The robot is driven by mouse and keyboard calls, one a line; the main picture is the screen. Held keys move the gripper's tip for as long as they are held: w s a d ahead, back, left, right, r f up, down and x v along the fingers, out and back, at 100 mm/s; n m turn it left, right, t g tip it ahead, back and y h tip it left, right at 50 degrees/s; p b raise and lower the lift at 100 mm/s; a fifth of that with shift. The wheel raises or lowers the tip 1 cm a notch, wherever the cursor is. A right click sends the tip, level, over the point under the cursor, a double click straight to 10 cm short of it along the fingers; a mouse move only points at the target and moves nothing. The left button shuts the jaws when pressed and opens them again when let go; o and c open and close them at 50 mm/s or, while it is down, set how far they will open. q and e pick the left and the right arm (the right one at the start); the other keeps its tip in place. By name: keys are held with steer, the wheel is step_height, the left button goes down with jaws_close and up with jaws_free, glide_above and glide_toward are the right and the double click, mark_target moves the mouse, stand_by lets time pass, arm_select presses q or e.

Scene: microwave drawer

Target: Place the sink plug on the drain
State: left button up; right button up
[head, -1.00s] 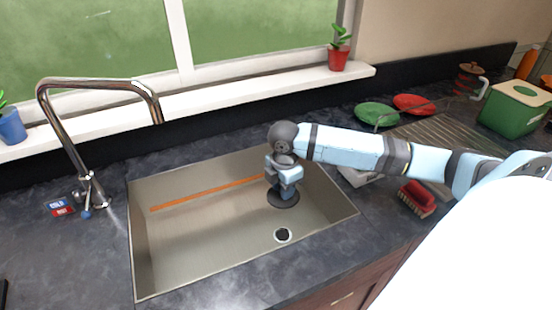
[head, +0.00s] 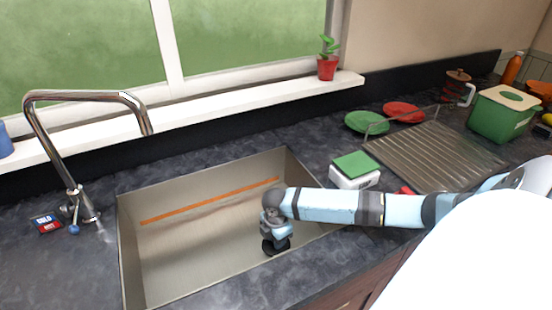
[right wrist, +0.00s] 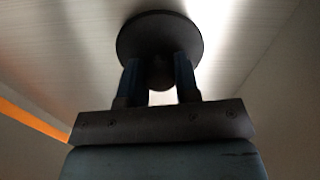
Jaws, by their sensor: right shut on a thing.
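The sink plug (head: 275,248) is a dark round disc, low in the sink at its front right. My right gripper (head: 275,237) points down and is shut on the plug's knob. In the right wrist view the plug (right wrist: 160,22) is beyond the two fingers of the gripper (right wrist: 158,68), which pinch its knob. The drain is hidden in both views, behind or under the plug and gripper. I cannot tell whether the plug touches the sink floor. The metal sink (head: 190,250) is otherwise empty, apart from an orange strip (head: 210,201) along its back. My left gripper is not in view.
The sink's front wall and rim (head: 225,292) are close to my right gripper. A tall faucet (head: 55,150) stands at the left. A green-and-white sponge-like block (head: 355,170) and a drying rack (head: 435,155) are at the right. The sink's left half is clear.

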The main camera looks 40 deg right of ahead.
steer(key=shift+f, duration=0.15)
steer(key=shift+f, duration=0.1)
steer(key=o, duration=0.9)
step_height(320, 180, up, 12)
steer(key=shift+p, duration=0.35)
